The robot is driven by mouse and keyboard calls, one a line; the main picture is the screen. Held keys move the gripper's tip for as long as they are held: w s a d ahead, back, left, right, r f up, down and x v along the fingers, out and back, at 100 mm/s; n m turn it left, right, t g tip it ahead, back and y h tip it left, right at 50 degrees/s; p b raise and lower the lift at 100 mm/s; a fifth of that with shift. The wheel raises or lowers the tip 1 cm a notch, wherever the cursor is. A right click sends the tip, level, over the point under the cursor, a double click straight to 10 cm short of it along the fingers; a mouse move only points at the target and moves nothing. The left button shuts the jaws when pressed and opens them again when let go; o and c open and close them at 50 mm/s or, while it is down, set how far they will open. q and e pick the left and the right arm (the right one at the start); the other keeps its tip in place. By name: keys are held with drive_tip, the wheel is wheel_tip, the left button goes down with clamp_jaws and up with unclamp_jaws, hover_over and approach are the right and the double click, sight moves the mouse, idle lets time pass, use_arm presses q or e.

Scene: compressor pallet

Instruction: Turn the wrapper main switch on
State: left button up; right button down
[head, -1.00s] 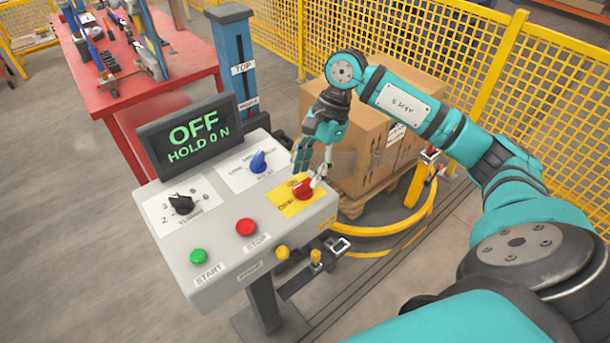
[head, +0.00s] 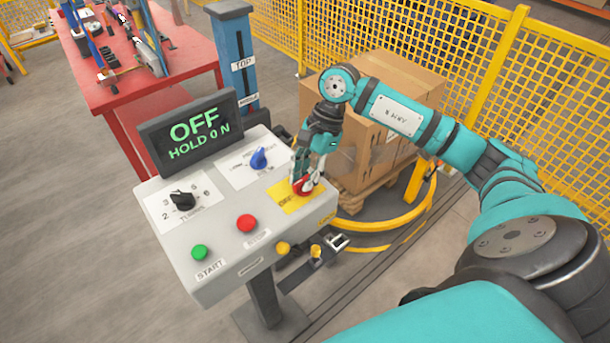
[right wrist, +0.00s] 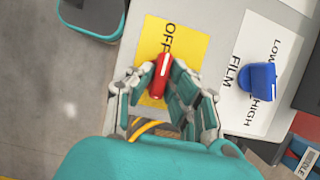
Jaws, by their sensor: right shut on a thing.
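The wrapper main switch (head: 303,187) is a red knob on a yellow plate (head: 287,199) at the right of the grey control panel (head: 215,240). In the right wrist view the red knob (right wrist: 161,75) points near the printed word OFF on the plate. My right gripper (head: 308,183) is shut on the knob, with fingers on both sides of it; they also show in the right wrist view (right wrist: 162,85). The fingers hide part of the knob and plate. The display (head: 190,133) reads "OFF" and "HOLD 0 N". My left gripper is not in view.
The panel also carries a blue knob (head: 259,158), a black knob (head: 183,201), a green start button (head: 200,252), a red stop button (head: 247,223) and a yellow button (head: 282,248). A boxed pallet load (head: 375,150) and yellow fence (head: 550,110) stand behind my right arm.

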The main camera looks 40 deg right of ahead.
drive_tip(key=shift+f+m+b, duration=0.2)
drive_tip(key=shift+m+b, duration=0.3)
drive_tip(key=shift+b, duration=0.25)
drive_tip(key=m+t+b, duration=0.2)
drive_tip(key=m+b, duration=0.2)
drive_tip(key=shift+s, duration=0.1)
drive_tip(key=m+b, duration=0.2)
drive_tip(key=m+t+h+b, duration=0.1)
drive_tip(key=m+b, duration=0.1)
drive_tip(key=shift+a+m+t, duration=0.1)
drive_tip(key=shift+m+t, duration=0.2)
drive_tip(key=m+h+b, duration=0.1)
drive_tip(key=m, duration=0.1)
drive_tip(key=m+t+b, duration=0.1)
drive_tip(key=m, duration=0.1)
drive_tip(key=shift+s+r+h, duration=0.1)
drive_tip(key=shift+h, duration=0.3)
drive_tip(key=shift+a+r+m+h+b, duration=0.1)
drive_tip(key=shift+m+h+b, duration=0.55)
drive_tip(key=shift+m, duration=1.45)
